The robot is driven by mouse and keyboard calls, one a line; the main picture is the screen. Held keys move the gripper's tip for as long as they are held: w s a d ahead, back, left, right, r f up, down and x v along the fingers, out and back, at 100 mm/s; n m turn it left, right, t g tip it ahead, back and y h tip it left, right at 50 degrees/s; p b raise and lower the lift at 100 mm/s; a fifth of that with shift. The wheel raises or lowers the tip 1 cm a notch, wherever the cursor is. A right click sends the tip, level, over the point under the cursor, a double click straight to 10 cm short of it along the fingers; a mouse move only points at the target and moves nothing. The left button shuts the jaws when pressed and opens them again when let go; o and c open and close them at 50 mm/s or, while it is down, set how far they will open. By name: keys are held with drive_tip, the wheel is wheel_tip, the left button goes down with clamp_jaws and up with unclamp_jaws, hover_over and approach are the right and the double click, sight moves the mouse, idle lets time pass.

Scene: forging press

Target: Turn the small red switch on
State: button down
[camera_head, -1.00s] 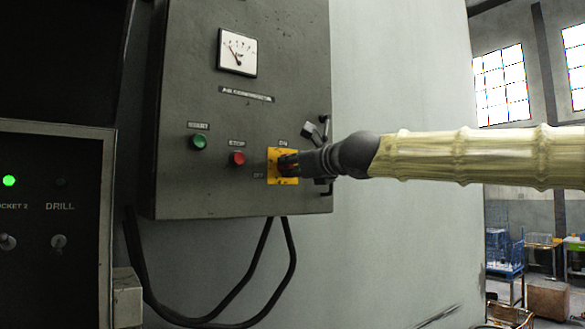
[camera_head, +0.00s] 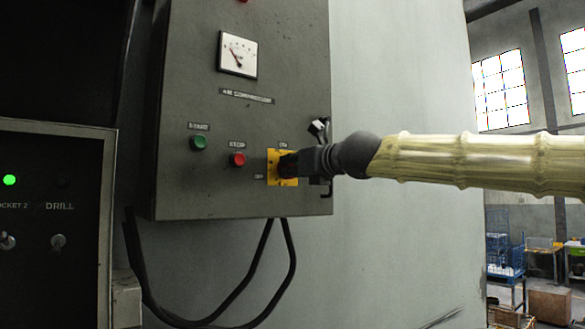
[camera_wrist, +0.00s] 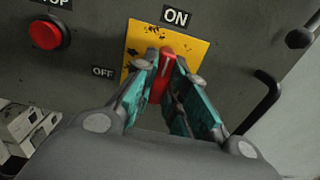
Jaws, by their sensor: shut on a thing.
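The small red switch (camera_wrist: 163,74) sits on a yellow plate (camera_wrist: 196,48) in the wrist view. The ON label (camera_wrist: 175,17) is above the plate and the OFF label (camera_wrist: 103,72) is to its left. The red handle stands nearly upright in that view, its far end towards ON. My gripper (camera_wrist: 166,66) is shut on the handle, with a teal-padded finger on each side. In the head view my gripper (camera_head: 289,165) reaches the yellow plate (camera_head: 273,168) from the right and hides the switch.
The grey control box (camera_head: 200,95) carries a gauge (camera_head: 238,54), a green button (camera_head: 199,142) and a red button (camera_head: 238,159) left of the plate. A bent black handle (camera_wrist: 262,102) is on the right. Black cables (camera_head: 291,262) hang below the box.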

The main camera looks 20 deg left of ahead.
drive_tip(key=c, duration=1.5)
unclamp_jaws()
drive_tip(key=shift+o, duration=0.2)
drive_tip(key=v, duration=1.2)
drive_tip(key=shift+f, duration=0.15)
